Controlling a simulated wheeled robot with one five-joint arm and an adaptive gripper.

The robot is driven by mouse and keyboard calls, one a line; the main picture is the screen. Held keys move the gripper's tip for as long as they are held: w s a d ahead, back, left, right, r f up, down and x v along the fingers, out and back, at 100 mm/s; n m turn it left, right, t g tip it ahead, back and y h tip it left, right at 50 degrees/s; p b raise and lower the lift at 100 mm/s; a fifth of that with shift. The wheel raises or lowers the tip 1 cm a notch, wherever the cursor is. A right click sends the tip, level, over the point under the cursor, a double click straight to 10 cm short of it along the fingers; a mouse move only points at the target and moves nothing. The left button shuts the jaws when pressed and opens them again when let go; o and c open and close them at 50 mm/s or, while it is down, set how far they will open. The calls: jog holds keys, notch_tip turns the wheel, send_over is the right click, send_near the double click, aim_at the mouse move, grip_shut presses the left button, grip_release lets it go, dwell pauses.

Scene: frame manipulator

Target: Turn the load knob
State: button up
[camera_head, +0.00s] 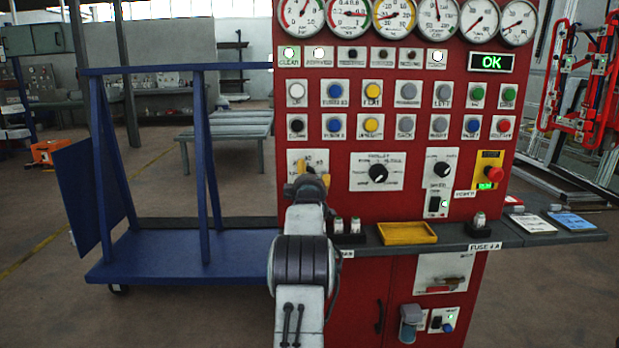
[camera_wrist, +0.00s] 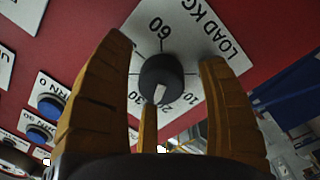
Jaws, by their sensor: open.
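The load knob (camera_wrist: 161,80) is a round black knob with a white pointer mark, on a white plate (camera_wrist: 187,35) lettered "LOAD KG" with numbers around it. In the wrist view the yellow fingers of my gripper (camera_wrist: 163,58) stand apart on either side of the knob, with a gap showing on both sides. The pointer mark faces the lower part of that picture. In the head view my gripper (camera_head: 312,174) is in front of the load plate (camera_head: 293,157) on the red panel. It hides the knob there.
The red panel (camera_head: 350,205) holds gauges, rows of buttons, a selector knob (camera_head: 378,174) and another knob (camera_head: 442,169) to the right. A grey ledge (camera_head: 460,240) with a yellow tray (camera_head: 407,233) juts out below. A blue cart (camera_head: 165,255) stands to the left.

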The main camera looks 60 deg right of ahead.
jog(key=shift+d, duration=0.15)
jog(key=shift+c, duration=0.3)
jog(key=shift+f, duration=0.1)
jog(key=c, duration=1.1)
